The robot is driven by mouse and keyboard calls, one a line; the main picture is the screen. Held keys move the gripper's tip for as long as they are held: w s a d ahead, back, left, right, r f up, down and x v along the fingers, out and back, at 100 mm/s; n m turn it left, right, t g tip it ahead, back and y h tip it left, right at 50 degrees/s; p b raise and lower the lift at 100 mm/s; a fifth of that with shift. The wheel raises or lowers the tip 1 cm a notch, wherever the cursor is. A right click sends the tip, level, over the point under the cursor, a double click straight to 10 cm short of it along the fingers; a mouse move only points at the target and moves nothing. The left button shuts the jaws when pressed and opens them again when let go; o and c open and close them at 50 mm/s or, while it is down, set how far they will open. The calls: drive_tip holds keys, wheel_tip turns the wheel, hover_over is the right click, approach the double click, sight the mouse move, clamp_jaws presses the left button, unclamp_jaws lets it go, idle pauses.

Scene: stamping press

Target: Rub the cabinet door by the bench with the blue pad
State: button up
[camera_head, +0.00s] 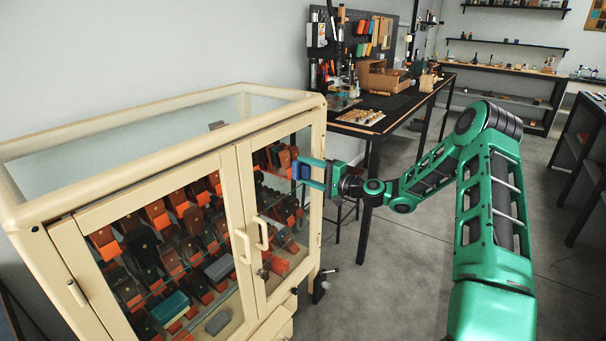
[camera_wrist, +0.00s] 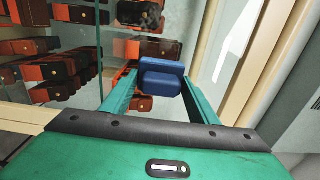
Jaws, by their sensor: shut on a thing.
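The cream cabinet (camera_head: 238,131) stands at the left in the head view, with two glass-paned doors. Its right door (camera_head: 244,205) is the one nearer the bench (camera_head: 405,103). My gripper (camera_head: 303,172) is at the upper right part of that door. It is shut on the blue pad (camera_head: 301,171), which also shows in the wrist view (camera_wrist: 161,78) between the green fingers. The pad is at or very close to the glass. Whether it touches cannot be told. Behind the glass, the wrist view shows orange and dark items on shelves (camera_wrist: 60,65).
Two cream handles (camera_head: 262,233) stick out at the middle of the cabinet front. A stool (camera_head: 347,200) stands behind my gripper by the bench. Tools and boxes lie on the bench top.

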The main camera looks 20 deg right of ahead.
drive_tip(key=shift+v, duration=2.7)
drive_tip(key=shift+s, duration=0.2)
drive_tip(key=v, duration=0.2)
drive_tip(key=shift+s+d, duration=0.2)
drive_tip(key=shift+s, duration=0.1)
drive_tip(key=m, duration=0.9)
approach(276, 190)
drive_tip(key=shift+x, duration=2.1)
drive_tip(key=shift+x, duration=0.9)
